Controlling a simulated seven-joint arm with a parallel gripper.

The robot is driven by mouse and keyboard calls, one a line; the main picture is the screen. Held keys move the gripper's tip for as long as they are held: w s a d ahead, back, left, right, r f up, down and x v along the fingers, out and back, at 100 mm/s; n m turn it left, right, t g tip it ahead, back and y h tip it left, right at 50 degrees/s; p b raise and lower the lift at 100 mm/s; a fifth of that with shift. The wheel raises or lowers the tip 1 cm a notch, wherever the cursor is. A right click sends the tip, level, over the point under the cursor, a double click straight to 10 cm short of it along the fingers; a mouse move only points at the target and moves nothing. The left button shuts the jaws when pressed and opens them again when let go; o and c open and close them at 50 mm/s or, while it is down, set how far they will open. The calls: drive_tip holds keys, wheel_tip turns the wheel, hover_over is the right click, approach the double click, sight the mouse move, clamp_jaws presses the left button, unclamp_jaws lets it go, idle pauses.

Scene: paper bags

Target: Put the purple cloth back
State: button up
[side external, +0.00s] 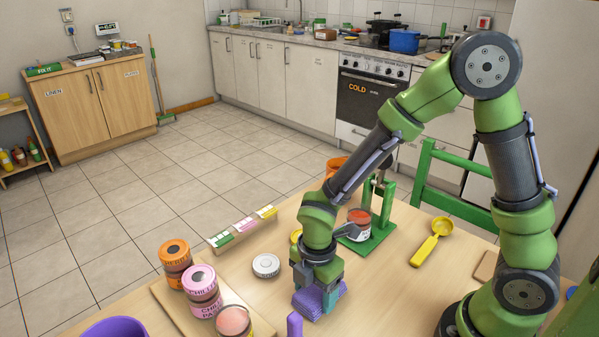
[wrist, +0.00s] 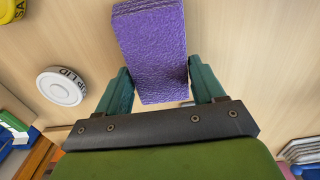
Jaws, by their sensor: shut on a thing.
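The purple cloth (side external: 318,299) is a folded, textured block at the front middle of the table in the side view. My gripper (side external: 318,283) points down over it, with its fingers at the cloth's sides. In the wrist view the cloth (wrist: 152,50) lies between the two teal fingers of my gripper (wrist: 158,90). The right finger meets the cloth's edge and the left finger is at its other edge. I cannot tell whether the cloth is on the table or slightly above it.
A white lid (side external: 266,265) lies left of my gripper. Stacked labelled tins (side external: 202,290) stand on a board at the left. A green stand (side external: 372,235) with a tin is behind my gripper, and a yellow scoop (side external: 430,243) lies to the right. A purple upright piece (side external: 295,325) is close in front.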

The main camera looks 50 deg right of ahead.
sight(315, 292)
drive_tip(key=shift+f, duration=0.2)
drive_tip(key=o, duration=0.9)
drive_tip(key=shift+o, duration=0.2)
wheel_tip(315, 292, up, 12)
drive_tip(key=s+d+r+m+t+y, duration=0.1)
drive_tip(key=s+d+r+m+t, duration=0.2)
drive_tip(key=m, duration=0.8)
drive_tip(key=s+d+r+m+t+y, duration=0.1)
drive_tip(key=s+d+r+m+t, duration=0.2)
drive_tip(key=d+r+m, duration=0.3)
wheel_tip(315, 292, up, 2)
drive_tip(key=m+t, duration=0.1)
drive_tip(key=m, duration=0.4)
drive_tip(key=shift+s+r, duration=0.15)
drive_tip(key=shift+r, duration=0.1)
